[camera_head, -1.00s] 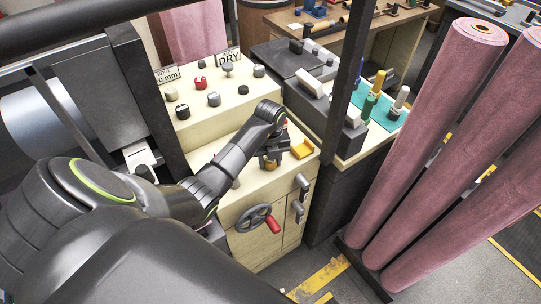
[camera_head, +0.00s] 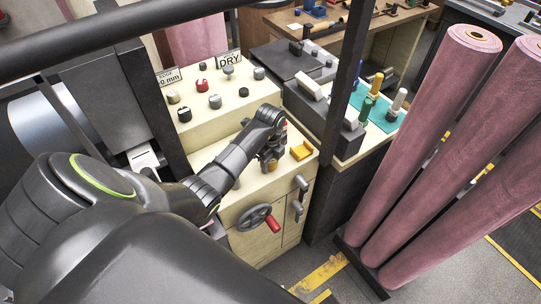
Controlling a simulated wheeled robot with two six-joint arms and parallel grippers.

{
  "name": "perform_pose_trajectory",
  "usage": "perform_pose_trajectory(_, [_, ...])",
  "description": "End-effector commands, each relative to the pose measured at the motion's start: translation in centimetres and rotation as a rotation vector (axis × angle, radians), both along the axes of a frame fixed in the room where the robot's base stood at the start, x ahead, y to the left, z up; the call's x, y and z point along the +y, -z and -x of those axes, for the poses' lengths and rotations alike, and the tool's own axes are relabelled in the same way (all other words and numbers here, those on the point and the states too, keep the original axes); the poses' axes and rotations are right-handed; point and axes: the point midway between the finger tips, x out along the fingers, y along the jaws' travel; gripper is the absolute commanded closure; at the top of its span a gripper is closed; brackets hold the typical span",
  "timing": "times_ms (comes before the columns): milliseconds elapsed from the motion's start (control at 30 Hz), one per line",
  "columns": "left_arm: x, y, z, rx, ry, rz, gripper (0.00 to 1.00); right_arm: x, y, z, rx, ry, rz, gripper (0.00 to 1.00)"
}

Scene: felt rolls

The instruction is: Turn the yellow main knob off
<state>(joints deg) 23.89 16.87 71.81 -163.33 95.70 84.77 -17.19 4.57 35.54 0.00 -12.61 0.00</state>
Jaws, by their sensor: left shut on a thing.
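My left arm comes in from the lower left, and its gripper (camera_head: 269,160) points down at the lower top of the cream control cabinet (camera_head: 240,188). My right gripper is not in view.
Several grey and black knobs and one red knob (camera_head: 202,86) sit on the raised panel behind. A handwheel (camera_head: 255,217) with a red handle is on the cabinet front. A dark post (camera_head: 347,85) and pink felt rolls (camera_head: 430,140) stand to the right.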

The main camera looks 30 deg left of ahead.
Motion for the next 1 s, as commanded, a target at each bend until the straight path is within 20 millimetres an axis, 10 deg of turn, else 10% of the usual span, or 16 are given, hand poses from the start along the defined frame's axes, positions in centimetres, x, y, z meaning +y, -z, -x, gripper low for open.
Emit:
perform_pose_trajectory(667, [-0.10, 0.25, 0.11, 0.002, -0.236, 0.004, 0.92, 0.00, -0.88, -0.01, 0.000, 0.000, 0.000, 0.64])
perform_pose_trajectory(700, [-0.11, 0.25, 0.11, 0.002, -0.235, 0.004, 0.58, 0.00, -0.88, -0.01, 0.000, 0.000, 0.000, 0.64])
perform_pose_trajectory(1000, [-0.05, 0.17, 0.10, 0.002, -0.234, 0.002, 0.46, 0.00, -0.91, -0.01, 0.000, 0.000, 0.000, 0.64])
